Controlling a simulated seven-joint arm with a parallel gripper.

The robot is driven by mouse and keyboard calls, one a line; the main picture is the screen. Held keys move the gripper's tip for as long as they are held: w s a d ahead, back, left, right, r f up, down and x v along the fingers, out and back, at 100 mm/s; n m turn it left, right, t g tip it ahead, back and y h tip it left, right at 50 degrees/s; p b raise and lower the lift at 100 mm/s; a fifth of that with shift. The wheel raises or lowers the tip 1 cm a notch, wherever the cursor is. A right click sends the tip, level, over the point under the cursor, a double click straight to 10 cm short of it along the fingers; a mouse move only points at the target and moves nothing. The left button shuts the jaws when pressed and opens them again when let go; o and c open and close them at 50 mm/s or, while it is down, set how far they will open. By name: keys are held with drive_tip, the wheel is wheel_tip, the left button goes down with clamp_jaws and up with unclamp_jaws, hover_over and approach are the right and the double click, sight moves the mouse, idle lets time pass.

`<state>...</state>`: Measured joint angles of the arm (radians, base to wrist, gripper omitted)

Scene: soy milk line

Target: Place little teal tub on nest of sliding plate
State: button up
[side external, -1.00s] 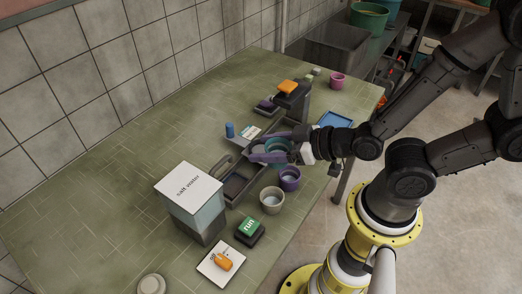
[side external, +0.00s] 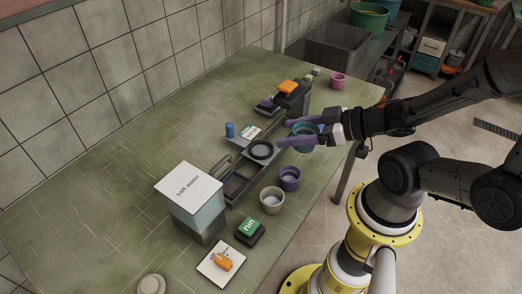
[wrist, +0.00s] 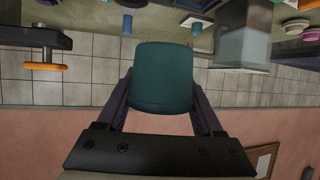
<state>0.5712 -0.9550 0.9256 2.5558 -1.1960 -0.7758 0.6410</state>
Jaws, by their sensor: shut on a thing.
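My gripper (side external: 300,143) has purple fingers and is shut on the little teal tub (side external: 303,130). In the wrist view the tub (wrist: 163,78) sits between the two fingers (wrist: 163,112), its side facing the camera. The gripper reaches in from the right and holds the tub to the right of the nest, not over it. The nest looks empty. The fingers partly hide the tub.
A purple cup (side external: 289,179) and a cream cup (side external: 271,201) stand near the track. A salt water dispenser (side external: 190,205) stands at its near end, with a green run button (side external: 249,230) in front. An orange-topped device (side external: 290,92) stands behind. The table's left side is clear.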

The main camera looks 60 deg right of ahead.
drive_tip(key=d+m+h, duration=0.1)
drive_tip(key=d, duration=0.2)
hover_over(253, 148)
wheel_tip(253, 148, down, 9)
drive_tip(key=shift+r, duration=0.1)
drive_tip(key=shift+w+f, duration=0.1)
drive_tip(key=shift+f, duration=1.55)
drive_tip(key=shift+f, duration=0.2)
drive_tip(key=o, duration=1.4)
drive_tip(key=shift+c, duration=0.2)
drive_tip(key=shift+r, duration=0.1)
